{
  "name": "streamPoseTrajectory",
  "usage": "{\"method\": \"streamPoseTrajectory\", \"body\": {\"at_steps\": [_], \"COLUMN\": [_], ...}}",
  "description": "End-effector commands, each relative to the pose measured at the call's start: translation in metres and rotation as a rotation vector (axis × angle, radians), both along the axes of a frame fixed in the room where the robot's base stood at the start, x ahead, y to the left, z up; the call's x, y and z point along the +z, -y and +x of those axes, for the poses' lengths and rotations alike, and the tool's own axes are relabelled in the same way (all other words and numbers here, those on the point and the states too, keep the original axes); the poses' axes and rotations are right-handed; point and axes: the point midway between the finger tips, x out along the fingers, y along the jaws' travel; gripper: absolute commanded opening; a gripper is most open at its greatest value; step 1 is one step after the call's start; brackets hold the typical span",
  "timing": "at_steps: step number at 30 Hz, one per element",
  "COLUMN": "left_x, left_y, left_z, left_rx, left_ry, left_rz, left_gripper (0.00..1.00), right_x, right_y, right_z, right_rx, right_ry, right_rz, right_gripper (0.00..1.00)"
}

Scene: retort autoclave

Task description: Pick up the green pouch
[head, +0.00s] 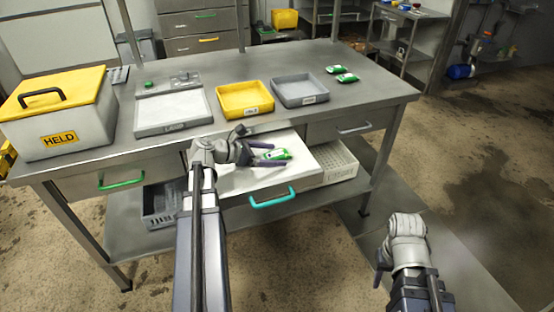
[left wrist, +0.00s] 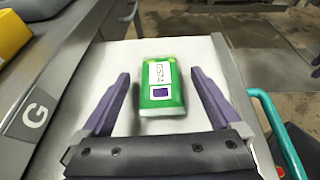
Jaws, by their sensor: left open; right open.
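The green pouch (head: 277,154) with a white label lies in the open drawer (head: 235,183) of the steel table. My left gripper (head: 277,155) is over the drawer, open, with its fingers pointing toward the pouch. In the left wrist view the green pouch (left wrist: 161,86) lies ahead between the two spread fingers (left wrist: 160,100), apart from both. My right gripper (head: 382,268) is low at the right, away from the table; its fingers are mostly hidden by the wrist. Two more green pouches (head: 346,77) lie on the table top at the back right.
A yellow tray (head: 245,113), a grey tray (head: 300,104) and a scale-like platform (head: 172,128) stand on the table. A white box with a yellow lid (head: 62,122) marked HELD is at the left. The drawer has a teal handle (head: 273,198). Open floor lies at the right.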

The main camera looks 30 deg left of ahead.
Motion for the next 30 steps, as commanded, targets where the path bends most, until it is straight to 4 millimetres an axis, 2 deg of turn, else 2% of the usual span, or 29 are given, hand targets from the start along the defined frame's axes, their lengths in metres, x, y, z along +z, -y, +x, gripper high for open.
{"method": "streamPoseTrajectory", "body": {"at_steps": [7,30], "left_x": [-0.0004,-0.0004], "left_y": [0.0014,0.0013], "left_z": [0.0019,0.0017], "left_rx": [0.001,0.001], "left_ry": [0.0,0.0], "left_rz": [0.0,0.0], "left_gripper": [0.96,0.1], "right_x": [-0.0005,-0.0005], "right_y": [0.0001,0.0001], "right_z": [0.0,0.0], "right_rx": [0.0,0.0], "right_ry": [0.0,0.0], "right_rz": [0.0,0.0], "right_gripper": [0.47,0.47]}}
